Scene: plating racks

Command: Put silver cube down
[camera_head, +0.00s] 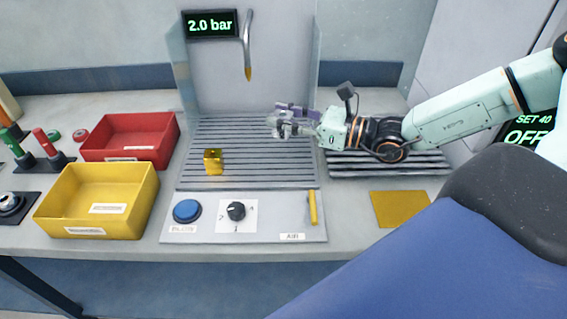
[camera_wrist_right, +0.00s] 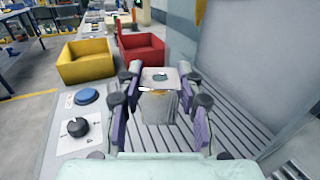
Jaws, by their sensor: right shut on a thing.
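My right gripper (camera_head: 284,124) reaches in from the right over the slatted metal tray (camera_head: 255,172). It is shut on the silver cube (camera_wrist_right: 160,75). In the right wrist view the cube sits between the purple-padded fingers of the gripper (camera_wrist_right: 160,98), with a dark round mark on its pale top face. In the head view the cube is small and mostly merges with the fingers. A gold cube (camera_head: 213,162) stands on the slats, to the left of and nearer than the gripper. My left gripper is not in view.
A red bin (camera_head: 128,153) and a yellow bin (camera_head: 97,235) stand left of the tray. A metal nozzle (camera_head: 248,60) hangs behind the gripper between clear side panels. A blue button (camera_head: 187,210) and a dial (camera_head: 236,211) sit in front. The slats right of the gold cube are free.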

